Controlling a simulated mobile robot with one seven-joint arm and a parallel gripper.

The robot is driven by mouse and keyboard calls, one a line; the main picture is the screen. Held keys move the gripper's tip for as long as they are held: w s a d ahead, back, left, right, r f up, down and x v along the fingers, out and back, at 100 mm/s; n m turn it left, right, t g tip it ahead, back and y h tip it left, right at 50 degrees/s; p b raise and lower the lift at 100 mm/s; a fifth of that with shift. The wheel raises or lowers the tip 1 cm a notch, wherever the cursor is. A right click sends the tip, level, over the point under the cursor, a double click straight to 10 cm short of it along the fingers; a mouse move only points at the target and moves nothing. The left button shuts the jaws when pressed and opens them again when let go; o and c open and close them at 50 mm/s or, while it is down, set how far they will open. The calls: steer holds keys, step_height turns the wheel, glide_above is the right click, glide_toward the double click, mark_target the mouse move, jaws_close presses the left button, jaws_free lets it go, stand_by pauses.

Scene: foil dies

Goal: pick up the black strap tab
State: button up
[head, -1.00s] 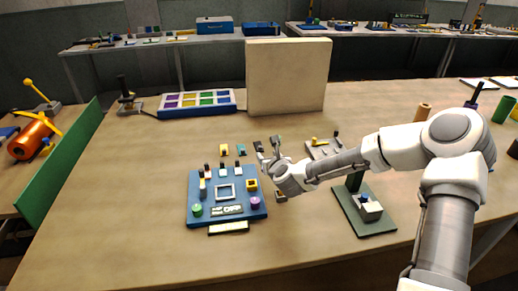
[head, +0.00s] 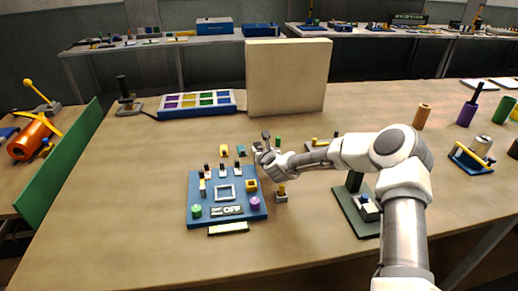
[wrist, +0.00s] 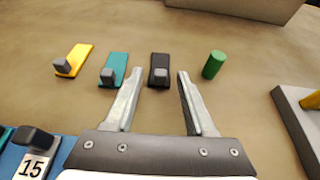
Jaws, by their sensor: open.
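The black strap tab (wrist: 159,63) lies flat on the table in the wrist view, with a small grey block on its near end. It is the rightmost of three tabs, beside a teal tab (wrist: 114,70) and a yellow tab (wrist: 73,61). My gripper (wrist: 159,80) is open and empty, its fingertips pointing toward the black tab, which shows between and slightly beyond them. In the head view my gripper (head: 263,146) is behind the right rear corner of the blue board and largely covers the black tab.
A green cylinder (wrist: 214,65) stands just right of the black tab. A large beige panel (head: 288,75) rises behind. A grey plate (wrist: 290,115) lies right.

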steer(key=shift+w+f, duration=0.2)
steer(key=shift+w, duration=0.1)
jaws_close()
steer(key=shift+r, duration=0.1)
